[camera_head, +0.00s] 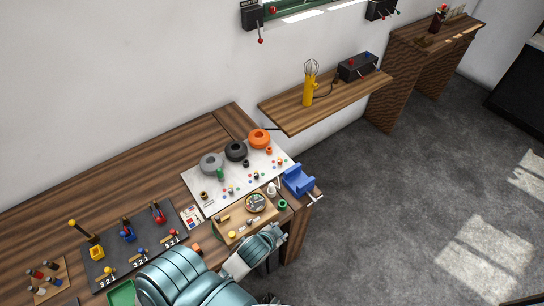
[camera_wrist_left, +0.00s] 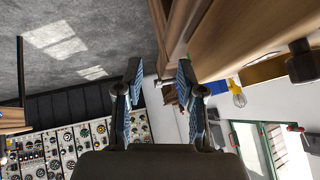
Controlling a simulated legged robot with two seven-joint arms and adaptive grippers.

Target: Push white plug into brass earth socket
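A small white piece (camera_head: 271,189), possibly the white plug, stands near the right end of the workbench; it is too small to be sure. A small brass-coloured piece (camera_head: 204,194) sits at the left of the white board and may be the earth socket; I cannot tell. My left gripper (camera_wrist_left: 157,85) shows in the left wrist view with its two fingers apart and nothing between them. It is close to a wooden edge. In the head view my arm reaches in from the bottom to the bench front, and the fingertips cannot be made out. My right gripper is not in view.
The white board (camera_head: 190,178) carries grey, black and orange rings and several coloured terminals. A wooden tray (camera_head: 232,221) and a blue vise-like block (camera_head: 299,180) are at the bench's right end. A lever panel (camera_head: 97,272) lies left. The floor (camera_head: 400,220) is clear.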

